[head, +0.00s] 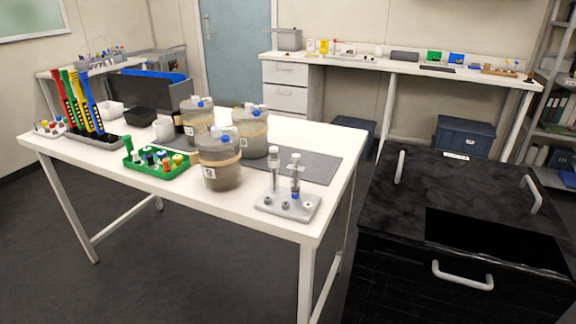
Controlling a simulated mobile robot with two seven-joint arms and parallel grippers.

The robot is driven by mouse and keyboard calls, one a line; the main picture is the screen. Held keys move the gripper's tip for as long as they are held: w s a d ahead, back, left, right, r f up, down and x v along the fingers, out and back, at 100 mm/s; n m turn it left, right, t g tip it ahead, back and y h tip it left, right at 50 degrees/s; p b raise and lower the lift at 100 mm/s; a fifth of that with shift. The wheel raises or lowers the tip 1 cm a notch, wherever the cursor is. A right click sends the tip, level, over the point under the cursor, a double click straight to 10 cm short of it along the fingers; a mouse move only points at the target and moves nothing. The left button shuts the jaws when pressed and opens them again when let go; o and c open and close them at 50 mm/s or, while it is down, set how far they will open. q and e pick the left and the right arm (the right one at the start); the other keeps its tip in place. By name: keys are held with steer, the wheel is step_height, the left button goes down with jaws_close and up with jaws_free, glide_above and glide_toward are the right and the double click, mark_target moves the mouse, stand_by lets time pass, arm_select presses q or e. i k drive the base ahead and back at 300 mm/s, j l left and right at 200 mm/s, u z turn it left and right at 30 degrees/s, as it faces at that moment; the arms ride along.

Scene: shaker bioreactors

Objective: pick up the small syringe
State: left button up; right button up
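A light grey holder (272,204) stands near the front right corner of the white table (235,218). Two syringes stand upright in it. The left syringe (274,178) is clear with a pale top. The right syringe (295,178) also has a pale top and shows a blue part low down. They look close in size, and I cannot tell for sure which is the small one. Neither of my grippers is in view.
Three lidded grey vessels, the nearest one (219,172) left of the holder, stand around a dark mat (315,166). A green tray (152,172) of small bottles and a pipette rack (98,140) are further left. A black cabinet (455,200) with white handles stands right of the table.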

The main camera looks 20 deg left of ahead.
mark_target(295, 174)
steer(key=i+j, duration=0.1)
steer(key=j, duration=0.4)
steer(key=i+j, duration=0.15)
steer(key=j, duration=0.3)
steer(key=i+j, duration=0.1)
steer(key=j, duration=0.4)
steer(key=i+j, duration=0.1)
steer(key=j, duration=0.35)
steer(key=i+j, duration=0.15)
steer(key=j, duration=0.35)
